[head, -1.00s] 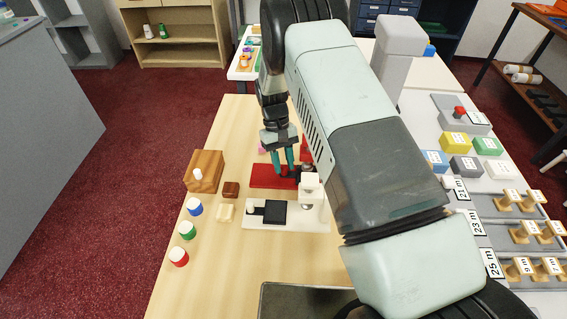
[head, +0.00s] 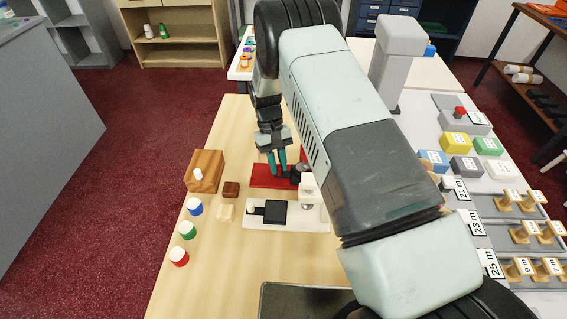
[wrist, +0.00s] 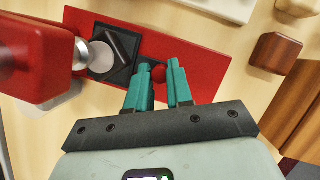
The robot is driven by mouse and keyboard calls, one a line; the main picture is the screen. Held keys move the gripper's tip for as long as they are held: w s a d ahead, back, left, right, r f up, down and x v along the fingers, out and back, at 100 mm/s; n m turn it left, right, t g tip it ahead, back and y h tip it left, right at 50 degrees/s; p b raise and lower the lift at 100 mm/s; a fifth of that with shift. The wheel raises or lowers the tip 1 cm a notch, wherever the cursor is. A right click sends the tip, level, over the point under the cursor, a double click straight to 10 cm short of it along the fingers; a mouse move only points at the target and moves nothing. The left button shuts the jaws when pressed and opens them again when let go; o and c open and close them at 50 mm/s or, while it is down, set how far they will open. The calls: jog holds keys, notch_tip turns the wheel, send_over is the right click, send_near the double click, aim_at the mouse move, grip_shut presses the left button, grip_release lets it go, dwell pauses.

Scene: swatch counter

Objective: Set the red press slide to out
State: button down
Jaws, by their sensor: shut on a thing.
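The red press has a flat red base (wrist: 205,70), shown also in the head view (head: 262,182). Its red column and head (wrist: 35,65) stand at the left of the wrist view, with a round grey stamp (wrist: 100,58). The black slide plate (wrist: 122,40) lies partly beneath the stamp as seen from the wrist, with bare red base to its right. My gripper (wrist: 158,78) is shut on the slide's red knob (wrist: 159,74), which shows between the teal fingertips. In the head view my gripper (head: 278,167) is low over the base; the knob is hidden.
A white press (head: 255,226) with a black slide plate stands just in front of the red one. A wooden block (head: 205,171), a brown cube (head: 231,189) and a cream cube (head: 225,213) are to the left. White-topped blue, green and red pieces line the table's left edge.

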jog(key=a, duration=0.7)
jog(key=c, duration=1.3)
grip_release()
jog(key=shift+r, duration=0.1)
jog(key=shift+v, duration=5.3)
